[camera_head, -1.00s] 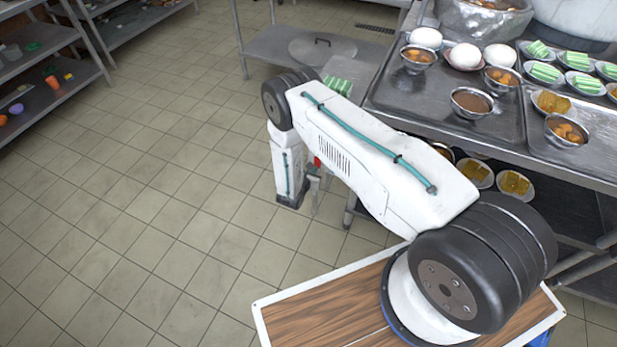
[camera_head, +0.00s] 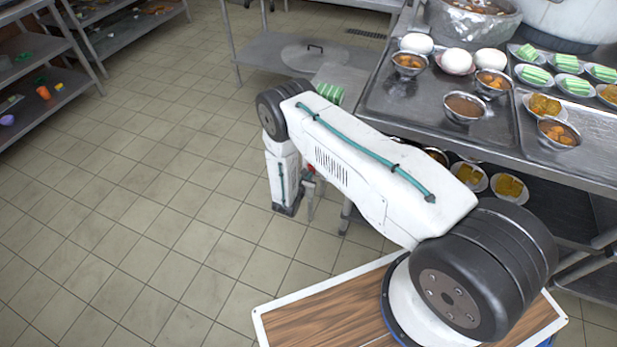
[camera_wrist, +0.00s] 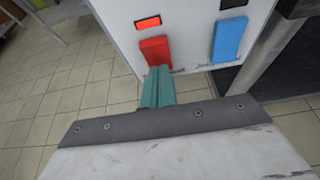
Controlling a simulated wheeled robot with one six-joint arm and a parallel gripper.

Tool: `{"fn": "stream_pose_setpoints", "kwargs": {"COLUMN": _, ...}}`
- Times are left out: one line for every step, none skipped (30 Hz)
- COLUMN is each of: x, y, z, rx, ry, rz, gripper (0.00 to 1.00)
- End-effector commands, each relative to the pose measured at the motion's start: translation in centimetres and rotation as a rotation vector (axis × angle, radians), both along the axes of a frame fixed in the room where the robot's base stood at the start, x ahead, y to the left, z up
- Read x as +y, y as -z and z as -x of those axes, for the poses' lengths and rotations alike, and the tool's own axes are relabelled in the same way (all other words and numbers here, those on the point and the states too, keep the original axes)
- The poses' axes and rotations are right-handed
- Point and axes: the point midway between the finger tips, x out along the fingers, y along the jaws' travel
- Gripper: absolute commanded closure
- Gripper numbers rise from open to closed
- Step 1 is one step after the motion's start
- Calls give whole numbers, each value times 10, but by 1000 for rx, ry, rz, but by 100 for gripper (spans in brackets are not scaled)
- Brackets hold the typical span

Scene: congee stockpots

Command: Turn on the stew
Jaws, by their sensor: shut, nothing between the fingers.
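In the wrist view a white panel carries a red switch (camera_wrist: 155,50) at left and a blue switch (camera_wrist: 229,40) at right. A small lit orange-red display (camera_wrist: 148,23) sits above the red switch. My gripper (camera_wrist: 158,72) shows as teal fingers shut together with nothing between them. Its tips overlap the lower edge of the red switch in the picture; I cannot tell if they touch it. In the head view a metal pot with brown stew (camera_head: 472,8) stands at the top right. The gripper tips are not clear there.
A metal table (camera_head: 400,105) at right holds bowls, white buns and green-striped pieces on plates. A lower steel table (camera_head: 262,50) with a round lid (camera_head: 316,56) stands behind my arm. Shelves (camera_head: 60,105) are at far left. The tiled floor at left is clear.

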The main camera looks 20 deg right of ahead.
Motion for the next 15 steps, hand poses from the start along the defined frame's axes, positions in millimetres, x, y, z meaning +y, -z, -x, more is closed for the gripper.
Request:
{"fn": "stream_pose_setpoints", "kwargs": {"x": 0, "y": -3, "z": 0, "rx": 0, "ry": 0, "rz": 0, "gripper": 100}}
{"fn": "stream_pose_setpoints", "kwargs": {"x": 0, "y": -4, "z": 0, "rx": 0, "ry": 0, "rz": 0, "gripper": 100}}
{"fn": "stream_pose_setpoints", "kwargs": {"x": 0, "y": -6, "z": 0, "rx": 0, "ry": 0, "rz": 0, "gripper": 100}}
{"fn": "stream_pose_setpoints", "kwargs": {"x": 0, "y": -8, "z": 0, "rx": -1, "ry": 0, "rz": 1, "gripper": 100}}
{"fn": "stream_pose_setpoints", "kwargs": {"x": 0, "y": -9, "z": 0, "rx": -2, "ry": -1, "rz": 0, "gripper": 100}}
{"fn": "stream_pose_setpoints", "kwargs": {"x": 0, "y": -11, "z": -1, "rx": -2, "ry": -1, "rz": 0, "gripper": 100}}
{"fn": "stream_pose_setpoints", "kwargs": {"x": 0, "y": -12, "z": -1, "rx": -2, "ry": -1, "rz": 0, "gripper": 100}}
{"fn": "stream_pose_setpoints", "kwargs": {"x": 0, "y": -12, "z": -1, "rx": -1, "ry": 0, "rz": 0, "gripper": 100}}
{"fn": "stream_pose_setpoints", "kwargs": {"x": 0, "y": -13, "z": 0, "rx": -1, "ry": 0, "rz": 0, "gripper": 100}}
{"fn": "stream_pose_setpoints", "kwargs": {"x": 0, "y": -12, "z": 0, "rx": -1, "ry": 0, "rz": 0, "gripper": 100}}
{"fn": "stream_pose_setpoints", "kwargs": {"x": 0, "y": -12, "z": 0, "rx": -1, "ry": 0, "rz": 0, "gripper": 100}}
{"fn": "stream_pose_setpoints", "kwargs": {"x": 0, "y": -12, "z": 0, "rx": -1, "ry": 0, "rz": 0, "gripper": 100}}
{"fn": "stream_pose_setpoints", "kwargs": {"x": 0, "y": -12, "z": 0, "rx": -1, "ry": 0, "rz": 0, "gripper": 100}}
{"fn": "stream_pose_setpoints", "kwargs": {"x": 0, "y": -12, "z": 0, "rx": -1, "ry": 0, "rz": 0, "gripper": 100}}
{"fn": "stream_pose_setpoints", "kwargs": {"x": 0, "y": -12, "z": 0, "rx": -1, "ry": 0, "rz": 1, "gripper": 100}}
